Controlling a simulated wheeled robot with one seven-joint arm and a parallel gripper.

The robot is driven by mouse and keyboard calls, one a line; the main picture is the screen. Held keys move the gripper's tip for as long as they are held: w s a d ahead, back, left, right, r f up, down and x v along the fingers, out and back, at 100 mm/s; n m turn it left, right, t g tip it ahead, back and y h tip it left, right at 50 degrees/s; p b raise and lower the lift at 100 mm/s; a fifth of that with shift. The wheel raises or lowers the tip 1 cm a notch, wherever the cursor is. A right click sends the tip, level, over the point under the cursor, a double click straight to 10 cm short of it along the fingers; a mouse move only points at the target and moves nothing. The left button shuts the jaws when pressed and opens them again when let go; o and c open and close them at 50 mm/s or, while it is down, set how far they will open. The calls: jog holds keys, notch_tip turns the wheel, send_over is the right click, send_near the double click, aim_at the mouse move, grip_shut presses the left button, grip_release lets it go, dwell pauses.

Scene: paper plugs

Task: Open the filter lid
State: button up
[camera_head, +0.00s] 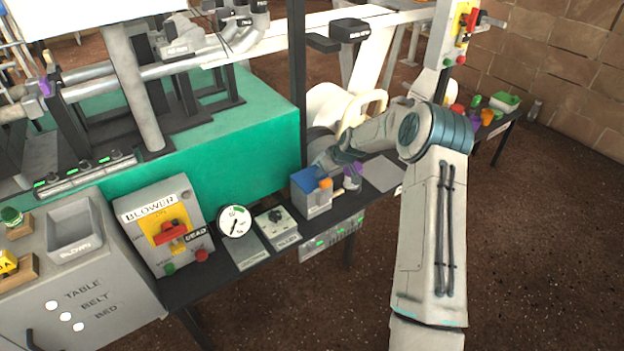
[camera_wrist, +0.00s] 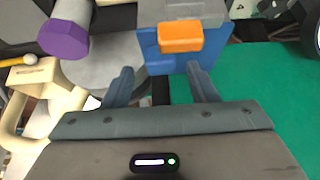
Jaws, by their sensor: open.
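The filter is a small grey box (camera_head: 314,205) with a blue lid (camera_head: 305,180), standing on the dark bench. An orange tab (camera_head: 325,183) sits at the lid's edge. In the wrist view the blue lid (camera_wrist: 149,48) stands ahead of my fingers, with the orange tab (camera_wrist: 181,38) on its face. My gripper (camera_wrist: 160,82) is open and empty. Its two fingers point toward the blue lid, and the tab lies beyond the fingertips, toward the right one. In the head view my gripper (camera_head: 333,160) is just above and behind the box, partly hidden by my wrist. The lid looks shut.
A purple-capped grey part (camera_head: 352,176) stands just right of the box; its purple cap (camera_wrist: 63,38) is at upper left in the wrist view. A dial gauge (camera_head: 236,222) and the red-switched blower panel (camera_head: 163,225) are to the left. A green machine block (camera_head: 230,140) stands behind.

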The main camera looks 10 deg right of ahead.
aim_at(311, 176)
jog(key=shift+b+x, duration=1)
jog(key=shift+x, duration=0.6)
jog(key=c, duration=0.8)
jog(key=shift+o, duration=0.2)
